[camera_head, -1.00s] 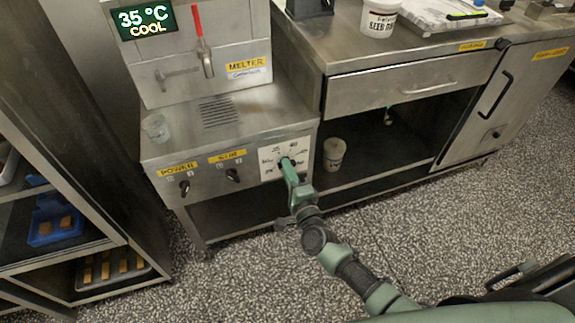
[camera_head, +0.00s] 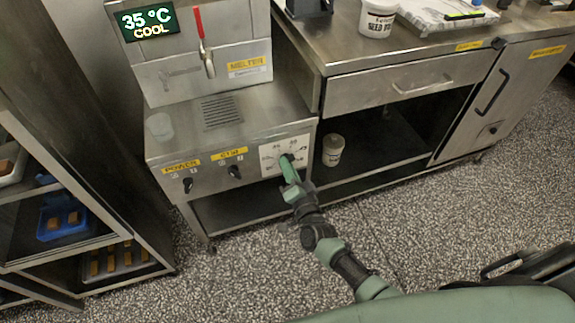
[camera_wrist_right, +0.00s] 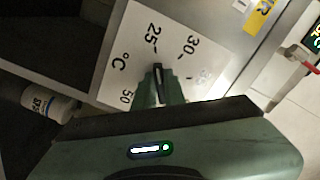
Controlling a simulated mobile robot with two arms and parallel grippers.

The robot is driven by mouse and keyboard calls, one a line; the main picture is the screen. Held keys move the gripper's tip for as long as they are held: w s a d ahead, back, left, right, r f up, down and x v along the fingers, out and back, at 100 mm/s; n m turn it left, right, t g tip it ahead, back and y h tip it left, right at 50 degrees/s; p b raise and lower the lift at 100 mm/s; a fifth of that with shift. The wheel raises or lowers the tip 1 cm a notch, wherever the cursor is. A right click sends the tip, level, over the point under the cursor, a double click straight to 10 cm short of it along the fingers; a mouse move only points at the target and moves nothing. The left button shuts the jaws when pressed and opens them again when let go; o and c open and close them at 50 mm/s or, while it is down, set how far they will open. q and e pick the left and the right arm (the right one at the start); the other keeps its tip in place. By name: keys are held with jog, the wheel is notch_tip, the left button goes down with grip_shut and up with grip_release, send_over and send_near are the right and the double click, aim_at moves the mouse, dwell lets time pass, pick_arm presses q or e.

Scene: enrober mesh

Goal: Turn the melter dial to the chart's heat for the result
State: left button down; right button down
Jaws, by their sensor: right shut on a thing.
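The melter (camera_head: 205,70) stands at left centre; its display (camera_head: 148,22) reads 35 °C COOL. The melter dial's white scale plate (camera_head: 268,157) is at the right end of the front panel. My right gripper (camera_head: 287,163) is shut on the dial's dark knob, hiding most of it in the head view. In the right wrist view the knob (camera_wrist_right: 158,71) shows between the fingertips, and the scale plate (camera_wrist_right: 128,45) shows 25, 30, 50 and °C. The knob's tip lies near the 25 mark, but its exact setting is unclear. No chart is recognisable. My left gripper is out of view.
POWER (camera_head: 187,184) and STIR (camera_head: 234,171) switches sit left of the dial. A white tub (camera_head: 333,150) stands on the shelf right of it. A seed tub (camera_head: 377,18) is on the counter. A rack (camera_head: 85,180) stands at left; the speckled floor in front is open.

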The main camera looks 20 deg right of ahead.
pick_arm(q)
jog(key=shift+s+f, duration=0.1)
pick_arm(e)
jog(key=shift+f, duration=0.1)
dwell(0.3)
jog(key=c, duration=1.5)
grip_release()
jog(key=shift+s, duration=0.1)
